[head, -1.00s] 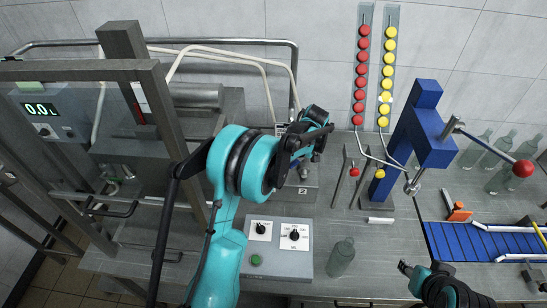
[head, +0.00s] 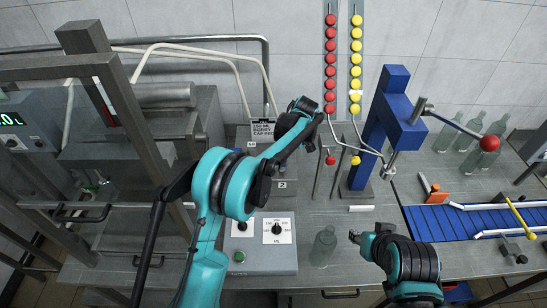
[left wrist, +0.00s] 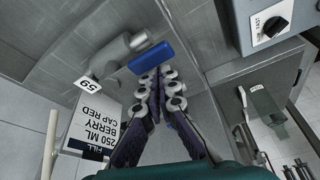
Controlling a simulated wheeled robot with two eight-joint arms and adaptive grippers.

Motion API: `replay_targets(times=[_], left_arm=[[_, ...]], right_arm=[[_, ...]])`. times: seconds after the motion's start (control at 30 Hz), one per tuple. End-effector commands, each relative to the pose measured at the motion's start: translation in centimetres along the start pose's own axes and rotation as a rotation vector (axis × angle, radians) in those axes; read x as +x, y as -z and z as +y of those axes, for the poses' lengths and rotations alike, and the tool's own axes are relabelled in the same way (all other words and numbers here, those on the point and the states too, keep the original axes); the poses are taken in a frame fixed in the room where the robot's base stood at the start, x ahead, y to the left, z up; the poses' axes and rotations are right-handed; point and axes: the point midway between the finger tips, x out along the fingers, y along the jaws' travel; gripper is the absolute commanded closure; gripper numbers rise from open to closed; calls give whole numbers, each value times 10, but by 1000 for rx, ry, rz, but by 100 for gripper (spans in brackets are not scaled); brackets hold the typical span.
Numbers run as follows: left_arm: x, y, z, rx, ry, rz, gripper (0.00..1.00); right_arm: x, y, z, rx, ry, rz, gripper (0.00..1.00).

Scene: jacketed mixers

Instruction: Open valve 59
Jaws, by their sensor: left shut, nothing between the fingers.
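In the left wrist view, a grey metal valve (left wrist: 112,58) carries a white tag reading 59 (left wrist: 89,84), upside down. Its blue handle (left wrist: 150,56) lies just beyond my left fingertips. My left gripper (left wrist: 157,76) is shut with nothing between its fingers; I cannot tell whether the tips touch the handle. In the head view my left gripper (head: 306,106) is at the back of the bench, and I cannot make out the valve there. My right gripper (head: 355,237) is low over the bench on the right, too small to read its fingers.
A control box (head: 265,240), a bottle (head: 323,246), a blue press (head: 389,125) and a blue conveyor (head: 445,218) occupy the bench.

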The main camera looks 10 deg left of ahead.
Motion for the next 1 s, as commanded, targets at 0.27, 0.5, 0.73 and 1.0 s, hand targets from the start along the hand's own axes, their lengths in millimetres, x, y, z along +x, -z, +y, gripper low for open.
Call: replay_targets(times=[0.27, 0.5, 0.73, 1.0], left_arm=[[-2, -6, 0, 5, -2, -5, 100], [-2, -7, 1, 6, -2, -7, 100], [-1, -6, 0, 7, -3, -8, 100], [15, 37, -6, 3, -2, -5, 100]], right_arm=[[1, 0, 0, 0, 0, 0, 60], [1, 0, 0, 0, 0, 0, 60], [1, -1, 0, 0, 0, 0, 60], [5, -4, 0, 0, 0, 0, 60]])
